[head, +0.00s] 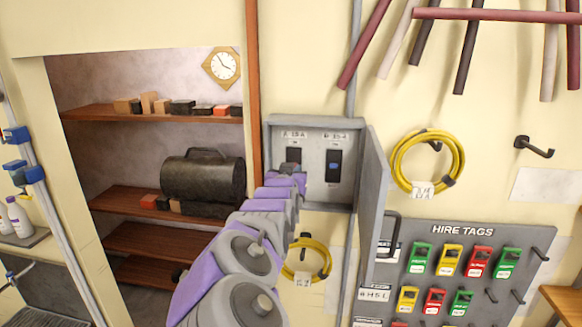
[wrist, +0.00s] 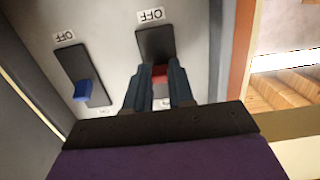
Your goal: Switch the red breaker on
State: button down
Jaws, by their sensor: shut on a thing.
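The red breaker's lever (wrist: 160,73) sits on a black plate (wrist: 155,44) in the wrist view. My gripper (wrist: 159,75) is shut on this lever, one finger on each side. An upside-down OFF label is at the upper end of the plate in that view. The lever shows towards the plate's other end, partly hidden by the fingers. In the head view my gripper (head: 292,170) is at the left switch of the open grey breaker box (head: 314,190); my arm hides the red lever there. The blue breaker (head: 334,166) is to its right; its lever also shows in the wrist view (wrist: 83,90).
The box door (head: 374,200) stands open on the right. A yellow cable coil (head: 306,260) hangs below the box. A hire tags board (head: 455,270) is at the lower right.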

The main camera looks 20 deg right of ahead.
jog(key=shift+w+d+r+g+y+p, duration=0.1)
jog(key=shift+r+g+y+p, duration=0.1)
jog(key=shift+r+g+y, duration=0.45)
jog(key=shift+w+a+r+g+y+p, duration=0.1)
jog(key=shift+r+g+y+p, duration=0.2)
jog(key=shift+g, duration=0.6)
jog(key=shift+w+d+r+g+y+p, duration=0.1)
jog(key=shift+r+g+y, duration=0.3)
jog(key=shift+g+y, duration=0.25)
jog(key=shift+r, duration=0.1)
jog(key=c, duration=1)
grip_release()
jog(key=shift+o, duration=0.2)
jog(key=shift+s, duration=0.15)
jog(key=b+v, duration=0.3)
jog(key=v, duration=1.4)
jog(key=shift+a+b, duration=0.3)
jog(key=shift+b, duration=0.05)
jog(key=shift+r, duration=0.1)
